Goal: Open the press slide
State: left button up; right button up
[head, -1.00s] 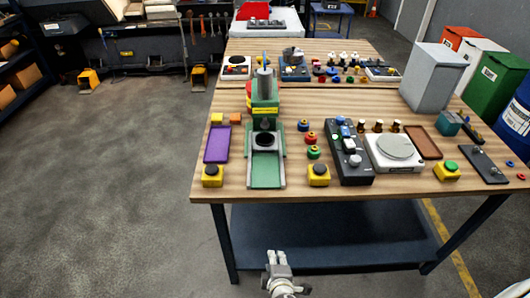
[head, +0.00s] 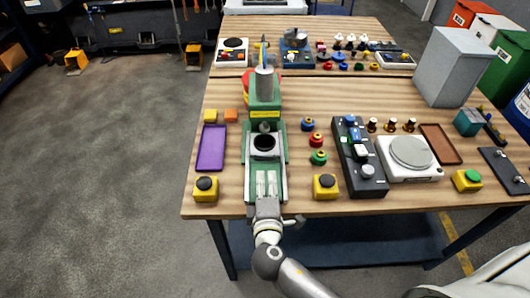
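The green press (head: 265,100) stands at the left of the workbench, with a grey cylinder on top and a yellow label. Its slide (head: 264,145), a pale block with a round dark opening, sits at the foot of the press body on a green track with grey rails. My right gripper (head: 266,178) is over the front part of this track, fingers pointing toward the slide. A short gap shows between fingertips and slide. The two fingers lie close together; whether they are parted is unclear, and contact with the track cannot be told. My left gripper is out of view.
A purple tray (head: 212,148) and yellow button box (head: 205,189) stand left of the press. Another yellow button box (head: 326,186), coloured round parts, a dark control panel (head: 369,180) and a white scale (head: 410,174) stand to the right.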

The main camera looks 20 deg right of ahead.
aim_at(265, 160)
jog(key=x, duration=0.1)
jog(key=p+x, duration=0.1)
jog(key=x, duration=0.2)
jog(key=shift+w+r, duration=0.15)
jog(key=shift+r, duration=0.1)
jog(key=p+x, duration=0.1)
jog(key=x, duration=0.2)
jog(key=shift+f, duration=0.15)
jog(key=shift+x, duration=1.1)
jog(key=shift+d, duration=0.1)
jog(key=shift+c, duration=0.7)
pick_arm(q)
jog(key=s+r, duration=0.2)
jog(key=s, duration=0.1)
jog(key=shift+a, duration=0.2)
pick_arm(e)
grip_shut()
